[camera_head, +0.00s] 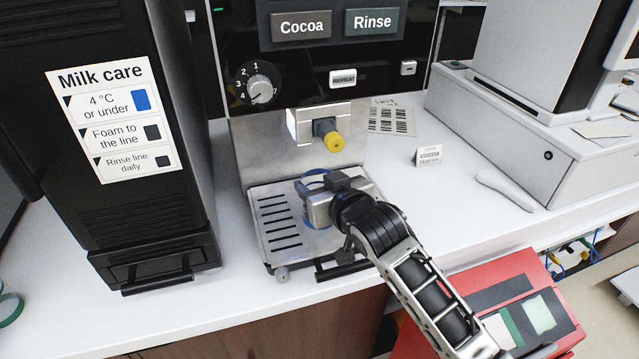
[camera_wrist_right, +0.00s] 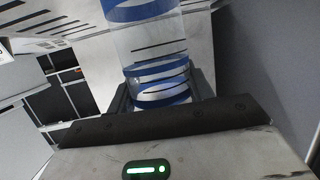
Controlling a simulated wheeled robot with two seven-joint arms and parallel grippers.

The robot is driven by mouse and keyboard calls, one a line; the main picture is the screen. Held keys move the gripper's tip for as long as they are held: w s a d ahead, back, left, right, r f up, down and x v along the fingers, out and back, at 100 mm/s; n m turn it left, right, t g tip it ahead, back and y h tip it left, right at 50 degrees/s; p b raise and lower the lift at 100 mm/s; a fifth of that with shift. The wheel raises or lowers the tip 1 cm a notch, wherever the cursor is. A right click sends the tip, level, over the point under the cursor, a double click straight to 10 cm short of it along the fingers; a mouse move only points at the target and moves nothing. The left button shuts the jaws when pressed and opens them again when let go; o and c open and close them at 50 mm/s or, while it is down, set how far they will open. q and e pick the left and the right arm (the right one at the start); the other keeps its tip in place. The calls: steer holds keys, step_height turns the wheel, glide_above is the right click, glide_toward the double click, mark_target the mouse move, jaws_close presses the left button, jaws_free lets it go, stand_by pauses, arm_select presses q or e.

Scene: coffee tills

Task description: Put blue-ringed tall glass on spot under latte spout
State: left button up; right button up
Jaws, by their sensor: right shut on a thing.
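The tall clear glass with blue rings (camera_wrist_right: 150,42) is between the fingers of my right gripper (camera_wrist_right: 162,88) in the right wrist view. In the head view my right gripper (camera_head: 325,200) is shut on it, over the drip tray (camera_head: 270,222), and hides most of the glass; a blue rim (camera_head: 315,182) shows beside the jaws. A spout with a yellow tip (camera_head: 332,140) is above and behind the gripper. No latte label shows on it. I cannot tell whether the glass touches the tray. My left gripper is not in view.
A black milk unit (camera_head: 150,215) stands close on the left. A red box (camera_head: 480,300) is below the counter's front edge.

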steer(key=shift+f, duration=0.15)
steer(key=o, duration=1.4)
steer(key=v, duration=1.2)
steer(key=s+d+f+m+g+h, duration=0.1)
steer(key=s+d+f, duration=0.4)
steer(key=s+f, duration=0.3)
steer(key=s+d+f+m+g+h, duration=0.1)
steer(key=s+d+f, duration=0.3)
steer(key=s+f, duration=0.4)
step_height(320, 180, down, 7)
steer(key=shift+s+d+r+m+g+h, duration=0.15)
steer(key=shift+s+d+m+g+h, duration=0.25)
steer(key=shift+h, duration=0.3)
